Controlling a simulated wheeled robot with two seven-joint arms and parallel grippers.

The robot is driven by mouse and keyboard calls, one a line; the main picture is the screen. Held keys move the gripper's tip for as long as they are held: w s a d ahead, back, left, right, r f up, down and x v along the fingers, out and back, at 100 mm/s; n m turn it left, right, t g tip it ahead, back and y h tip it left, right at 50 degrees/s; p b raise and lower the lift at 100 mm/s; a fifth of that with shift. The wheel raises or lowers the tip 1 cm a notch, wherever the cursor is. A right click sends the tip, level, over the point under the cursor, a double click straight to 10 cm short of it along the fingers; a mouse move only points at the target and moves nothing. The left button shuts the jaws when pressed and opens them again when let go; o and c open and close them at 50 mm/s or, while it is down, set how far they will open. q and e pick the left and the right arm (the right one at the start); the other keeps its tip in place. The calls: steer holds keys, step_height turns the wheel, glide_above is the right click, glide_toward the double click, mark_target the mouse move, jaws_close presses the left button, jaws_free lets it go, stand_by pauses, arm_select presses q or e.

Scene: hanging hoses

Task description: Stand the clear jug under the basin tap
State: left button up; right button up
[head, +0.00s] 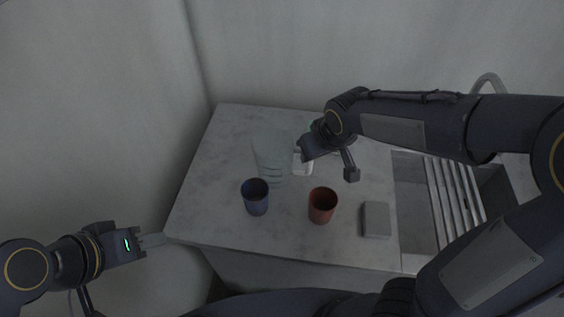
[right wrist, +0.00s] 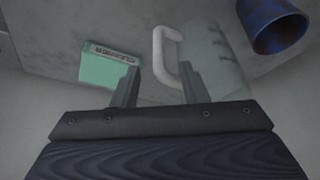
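The clear jug (head: 268,158) stands on the grey counter (head: 205,190), behind the blue cup; its see-through body is faint. Its pale handle (head: 304,166) faces right, towards my right gripper. In the right wrist view the white handle (right wrist: 160,48) lies between and just beyond the fingertips of my right gripper (right wrist: 159,68), which is open and not closed on it. The basin (head: 410,205) is at the right of the counter, and the curved tap (head: 489,82) rises behind it, partly hidden by my right arm. My left gripper (head: 152,240) is off the counter's front left corner, its finger gap unclear.
A blue cup (head: 256,198) and a red cup (head: 322,206) stand in front of the jug. A grey block (head: 376,220) lies near the basin. A green box (right wrist: 108,68) is left of the handle in the right wrist view. A slatted rack (head: 455,195) spans the basin.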

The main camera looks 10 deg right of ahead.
mark_target(309, 173)
steer(key=x, duration=0.7)
steer(key=shift+s+d+f, duration=0.15)
jaws_close()
